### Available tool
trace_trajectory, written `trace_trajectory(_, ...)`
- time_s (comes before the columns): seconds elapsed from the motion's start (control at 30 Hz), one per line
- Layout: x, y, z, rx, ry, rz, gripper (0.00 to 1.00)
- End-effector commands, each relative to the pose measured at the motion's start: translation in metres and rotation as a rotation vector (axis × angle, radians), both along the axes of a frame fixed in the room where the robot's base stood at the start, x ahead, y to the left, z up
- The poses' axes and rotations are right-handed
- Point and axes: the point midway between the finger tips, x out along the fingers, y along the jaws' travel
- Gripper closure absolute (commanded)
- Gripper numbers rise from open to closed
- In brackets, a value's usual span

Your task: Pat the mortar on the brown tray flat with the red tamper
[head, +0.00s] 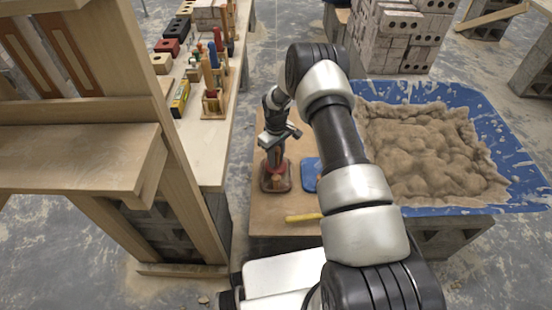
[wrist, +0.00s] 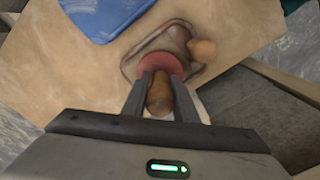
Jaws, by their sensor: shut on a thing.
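My gripper (head: 277,150) points down over the brown tray (head: 264,187) on the wooden board. In the wrist view its fingers (wrist: 160,82) are shut on the brown handle (wrist: 159,98) of the red tamper (wrist: 160,64). The red disc of the tamper is below the fingertips and covers part of the brown tray (wrist: 127,65). Tan mortar (head: 278,182) shows beside the disc, and lumps of it (wrist: 204,50) show near the tray's far right corner in the wrist view. Whether the disc touches mortar or tray is hidden.
A blue tray (head: 310,174) lies just right of the brown tray. A yellow-handled tool (head: 303,217) lies near the board's front edge. A large blue sheet (head: 515,165) with a mortar heap (head: 430,150) is at right. A bench (head: 200,145) with several tools stands at left.

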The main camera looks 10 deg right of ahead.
Motion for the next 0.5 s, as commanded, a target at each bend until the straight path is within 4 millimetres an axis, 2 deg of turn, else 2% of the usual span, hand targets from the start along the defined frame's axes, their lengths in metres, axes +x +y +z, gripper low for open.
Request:
trace_trajectory(0.27,-0.002,0.003,0.001,0.0,-0.002,0.001,0.92)
trace_trajectory(0.5,-0.015,0.015,0.002,0.0,-0.001,0.002,0.92)
